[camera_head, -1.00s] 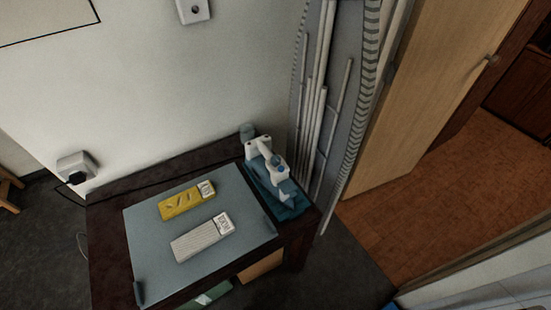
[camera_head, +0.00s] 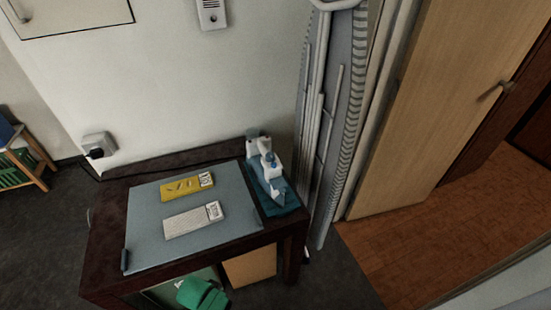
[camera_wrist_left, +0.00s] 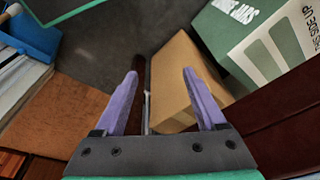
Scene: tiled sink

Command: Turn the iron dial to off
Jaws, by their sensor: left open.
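The iron (camera_head: 268,168) is white with a small blue dial-like part on top. In the head view it rests on a teal mat or tray (camera_head: 289,203) at the right end of the dark table. The dial's setting is too small to read. My left gripper (camera_wrist_left: 160,74) is open and empty in the left wrist view, its two purple fingers apart above the floor and a cardboard box (camera_wrist_left: 178,60). The iron is not in that view. My right gripper is not in view.
The table (camera_head: 100,245) carries a grey-blue board (camera_head: 150,240) with a yellow packet (camera_head: 180,188) and a white one (camera_head: 185,222). A folded ironing board (camera_head: 345,130) leans just right of the iron. A lettered green-and-white box (camera_wrist_left: 265,45) shows in the wrist view.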

